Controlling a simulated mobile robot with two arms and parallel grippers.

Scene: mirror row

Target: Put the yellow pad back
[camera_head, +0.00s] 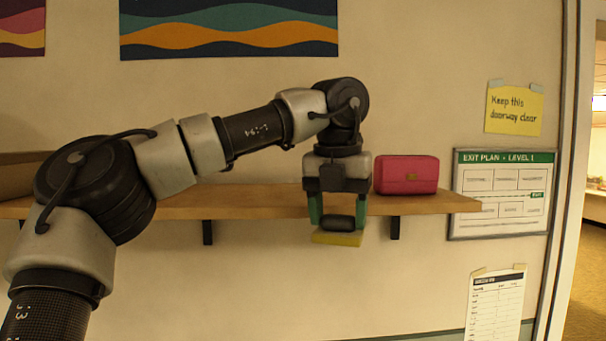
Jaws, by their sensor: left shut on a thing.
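The yellow pad (337,239) is a flat yellow piece directly under my left gripper, with a dark rounded part just above it between the fingers. My left gripper (338,217) points down, its green fingers shut on the pad. It shows in front of the wooden shelf (250,202), with the pad lower in the picture than the shelf's front edge. I cannot tell how far the pad is from the shelf. My right gripper is not in view.
A pink purse-like box (406,174) stands on the shelf just right of the gripper. A brown object (18,175) is at the shelf's left end. The shelf between them looks clear, partly hidden by my arm. A yellow note (514,109) and exit plan (500,190) hang by the doorway.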

